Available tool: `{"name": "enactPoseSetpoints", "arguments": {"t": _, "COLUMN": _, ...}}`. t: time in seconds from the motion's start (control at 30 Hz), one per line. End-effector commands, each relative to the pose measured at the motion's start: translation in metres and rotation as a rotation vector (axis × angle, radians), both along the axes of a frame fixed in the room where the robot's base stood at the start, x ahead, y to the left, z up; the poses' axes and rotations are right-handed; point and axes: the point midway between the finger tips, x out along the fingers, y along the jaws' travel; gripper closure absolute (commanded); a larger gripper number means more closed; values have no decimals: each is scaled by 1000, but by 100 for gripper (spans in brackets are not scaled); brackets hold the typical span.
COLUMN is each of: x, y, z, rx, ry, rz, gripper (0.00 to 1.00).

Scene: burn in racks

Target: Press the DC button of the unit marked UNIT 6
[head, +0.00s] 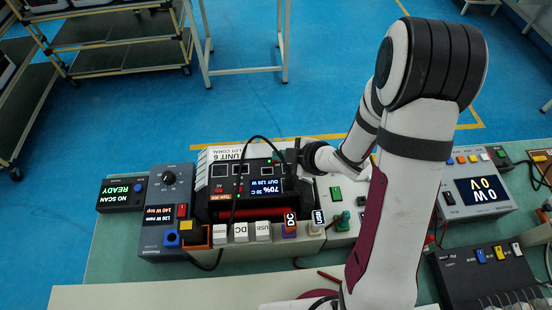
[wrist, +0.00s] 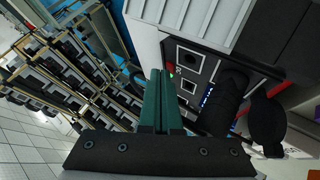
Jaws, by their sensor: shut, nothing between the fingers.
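The unit marked UNIT 6 (head: 203,172) stands in the middle of the bench, with a pale ribbed casing and a dark front panel. Its lit display (head: 267,187) reads 70%, 30 C and an output in watts. A row of square buttons or sockets (head: 241,170) lies above the display; their labels are too small to read. In the wrist view the dark panel (wrist: 202,71) shows similar squares. My gripper (head: 281,157) is at the panel's right end. Its green fingers (wrist: 160,72) are shut and empty, tips close to the panel beside a small green light. I cannot tell whether they touch.
A blue-grey power meter (head: 167,222) and a NO SCAN READY box (head: 122,194) stand left. Plugs marked DC, USB (head: 290,222) line the front. A black cable arches across the unit. A 0 W meter (head: 478,190) stands right.

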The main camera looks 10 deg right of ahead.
Motion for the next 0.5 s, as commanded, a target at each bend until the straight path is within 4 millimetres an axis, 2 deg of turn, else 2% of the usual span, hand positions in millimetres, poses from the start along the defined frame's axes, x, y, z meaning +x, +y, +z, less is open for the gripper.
{"name": "enactPoseSetpoints", "arguments": {"t": 0.2, "x": 0, "y": 0, "z": 11, "rx": -1, "ry": -1, "rz": 1, "gripper": 100}}
{"name": "enactPoseSetpoints", "arguments": {"t": 0.43, "x": 0, "y": 0, "z": 13, "rx": -1, "ry": 0, "rz": 1, "gripper": 100}}
{"name": "enactPoseSetpoints", "arguments": {"t": 0.5, "x": 0, "y": 0, "z": 20, "rx": 0, "ry": -4, "rz": 2, "gripper": 100}}
